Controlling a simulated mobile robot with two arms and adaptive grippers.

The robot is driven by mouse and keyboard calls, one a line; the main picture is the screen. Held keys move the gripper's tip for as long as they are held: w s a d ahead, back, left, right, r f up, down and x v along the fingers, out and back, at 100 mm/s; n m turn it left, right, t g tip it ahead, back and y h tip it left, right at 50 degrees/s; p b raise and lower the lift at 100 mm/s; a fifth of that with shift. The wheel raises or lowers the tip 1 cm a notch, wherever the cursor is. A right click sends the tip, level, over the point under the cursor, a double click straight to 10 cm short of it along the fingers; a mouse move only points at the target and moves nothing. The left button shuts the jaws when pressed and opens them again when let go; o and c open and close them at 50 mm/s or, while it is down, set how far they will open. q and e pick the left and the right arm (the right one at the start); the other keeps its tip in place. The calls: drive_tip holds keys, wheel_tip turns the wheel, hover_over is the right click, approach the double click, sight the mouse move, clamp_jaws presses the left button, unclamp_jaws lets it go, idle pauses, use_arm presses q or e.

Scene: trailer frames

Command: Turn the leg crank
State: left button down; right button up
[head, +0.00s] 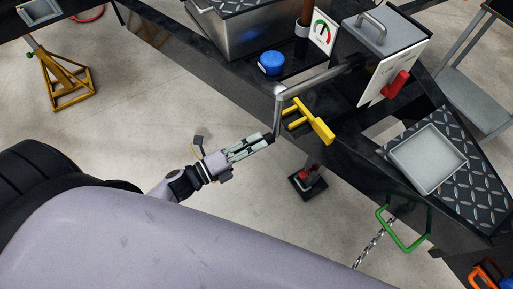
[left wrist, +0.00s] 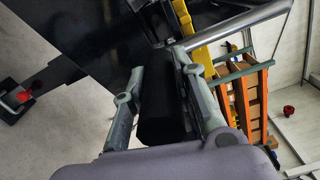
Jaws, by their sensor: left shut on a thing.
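The leg crank (head: 318,80) is a bent grey metal rod on the dark trailer frame. It runs left from the frame, then bends down toward my left gripper (head: 266,138). In the left wrist view, the crank's black handle grip (left wrist: 163,112) lies between the two fingers of my left gripper, which is shut on it. In the head view the fingers mostly hide the grip. My right gripper is not in view.
A yellow bracket (head: 318,126) sits close right of the crank. A blue cap (head: 271,63), a lidded box with a red part (head: 396,84), a grey tray (head: 428,158) and a green handle (head: 409,241) are on the frame. A yellow jack stand (head: 62,75) stands left. Floor between is open.

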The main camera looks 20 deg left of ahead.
use_arm(q)
drive_tip(key=shift+w+a, duration=0.1)
drive_tip(key=shift+a, duration=0.05)
drive_tip(key=c, duration=1.3)
unclamp_jaws()
drive_tip(key=v, duration=1.2)
